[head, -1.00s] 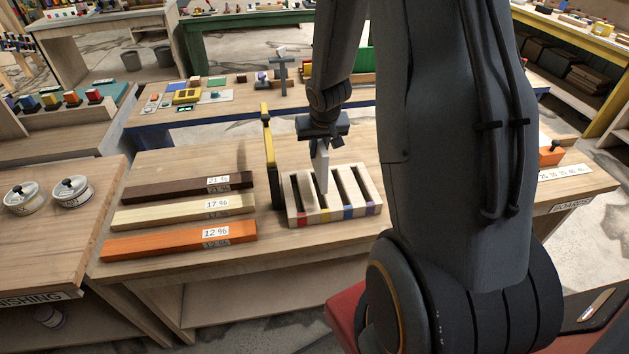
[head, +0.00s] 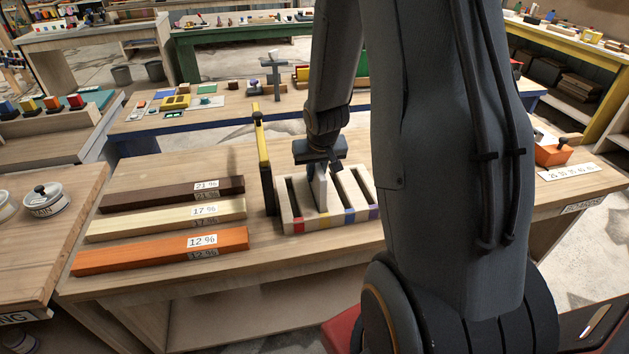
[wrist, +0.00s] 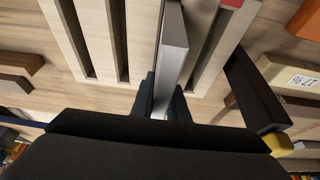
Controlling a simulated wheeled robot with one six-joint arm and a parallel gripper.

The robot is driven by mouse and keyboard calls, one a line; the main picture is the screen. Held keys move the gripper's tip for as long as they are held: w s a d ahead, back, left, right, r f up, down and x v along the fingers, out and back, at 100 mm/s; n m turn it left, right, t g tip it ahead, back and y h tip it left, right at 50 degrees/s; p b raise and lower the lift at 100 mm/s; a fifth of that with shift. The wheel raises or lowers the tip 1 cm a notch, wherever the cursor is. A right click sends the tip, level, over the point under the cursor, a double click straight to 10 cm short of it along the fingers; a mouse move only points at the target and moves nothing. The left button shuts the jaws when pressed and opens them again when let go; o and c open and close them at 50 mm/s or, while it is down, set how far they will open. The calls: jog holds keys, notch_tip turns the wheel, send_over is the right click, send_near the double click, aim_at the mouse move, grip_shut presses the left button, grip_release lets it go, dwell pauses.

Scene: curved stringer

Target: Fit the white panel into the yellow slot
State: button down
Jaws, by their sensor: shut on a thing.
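The slotted wooden rack (head: 291,213) stands on the near bench, with red, yellow, blue and purple marks along its front. The yellow mark (head: 322,221) labels the second slot from the left. My gripper (head: 318,168) is shut on the white panel (head: 320,190), which stands upright over the yellow slot with its lower end at the rack's top. I cannot tell how deep it sits. In the wrist view, the panel (wrist: 172,45) runs along the line of the yellow slot and hides it, with my gripper's fingers (wrist: 164,100) on both sides.
A black and yellow clamp (head: 263,160) stands upright close by the rack's left side. Dark, pale and orange boards (head: 160,252) lie farther left with percent labels. Bare bench lies in front of the rack.

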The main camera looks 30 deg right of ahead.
aim_at(319, 169)
jog(key=shift+f, duration=0.3)
jog(key=shift+f, duration=0.1)
jog(key=shift+f+b, duration=0.15)
jog(key=shift+b, duration=0.15)
jog(key=c, duration=1.7)
grip_release()
jog(key=p+v, duration=0.9)
jog(key=v, duration=0.3)
jog(key=s+a+r+n, duration=0.1)
jog(key=s+a+r, duration=0.2)
jog(key=s+a, duration=0.1)
jog(key=s+a+r+n+g, duration=0.1)
jog(key=s+a+r, duration=0.2)
jog(key=s+a, duration=0.1)
jog(key=s+a+r+n+y, duration=0.1)
jog(key=s+a+r, duration=0.2)
jog(key=a, duration=0.3)
jog(key=shift+s+g, duration=0.3)
jog(key=shift+s, duration=0.35)
